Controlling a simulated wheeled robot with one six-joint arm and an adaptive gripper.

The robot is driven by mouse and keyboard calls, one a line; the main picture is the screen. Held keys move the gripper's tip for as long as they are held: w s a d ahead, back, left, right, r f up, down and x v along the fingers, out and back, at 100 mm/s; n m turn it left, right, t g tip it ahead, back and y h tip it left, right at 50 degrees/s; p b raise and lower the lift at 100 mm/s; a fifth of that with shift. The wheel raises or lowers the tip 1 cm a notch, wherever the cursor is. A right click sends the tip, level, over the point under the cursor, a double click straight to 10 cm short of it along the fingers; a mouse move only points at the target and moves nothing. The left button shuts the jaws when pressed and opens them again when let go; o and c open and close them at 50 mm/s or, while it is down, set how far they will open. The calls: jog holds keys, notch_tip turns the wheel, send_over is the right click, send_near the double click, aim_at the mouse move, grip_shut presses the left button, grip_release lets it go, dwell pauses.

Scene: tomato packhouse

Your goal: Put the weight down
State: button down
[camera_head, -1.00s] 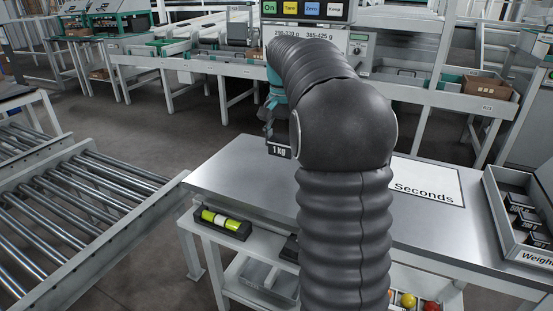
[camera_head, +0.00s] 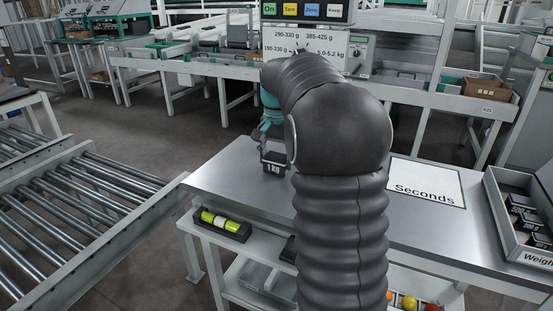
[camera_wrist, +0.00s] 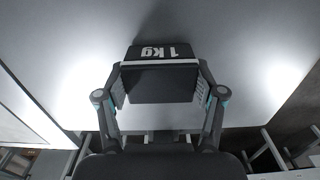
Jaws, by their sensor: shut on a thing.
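The weight (camera_head: 273,168) is a black block with a white "1 kg" label. My gripper (camera_wrist: 161,90) is shut on it, with one finger on each side of the block in the wrist view. The weight (camera_wrist: 158,70) looks level there, with its label upside down to the camera. In the head view it is over the left part of the steel table (camera_head: 235,186), at or just above the surface; I cannot tell whether it touches. My arm hides part of the gripper and the table.
A white "Seconds" sheet (camera_head: 426,184) lies on the table to the right. A tray of black weights (camera_head: 493,196) stands at the right end. A scale display (camera_head: 303,11) rises behind my arm. A roller conveyor (camera_head: 85,205) is at left. The table's left part is clear.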

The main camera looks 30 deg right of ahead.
aim_at(277, 157)
jog(key=shift+f, duration=0.1)
jog(key=shift+c, duration=0.7)
grip_release()
notch_tip(277, 157, up, 12)
jog(key=p, duration=0.2)
jog(key=s+a+r+n+t, duration=0.1)
jog(key=s+a+n+t, duration=0.15)
jog(key=s+a, duration=0.5)
jog(key=s+a+f+n+t, duration=0.1)
jog(key=s+a+f+n, duration=0.1)
jog(key=s, duration=0.5)
jog(key=s+a+f+n+t, duration=0.1)
jog(key=s+a+f+n, duration=0.2)
jog(key=s+f, duration=0.3)
jog(key=s+a+f+n+t, duration=0.1)
jog(key=s+a+f+n, duration=0.2)
jog(key=s, duration=0.5)
jog(key=shift+a+f, duration=0.6)
jog(key=shift+f, duration=0.35)
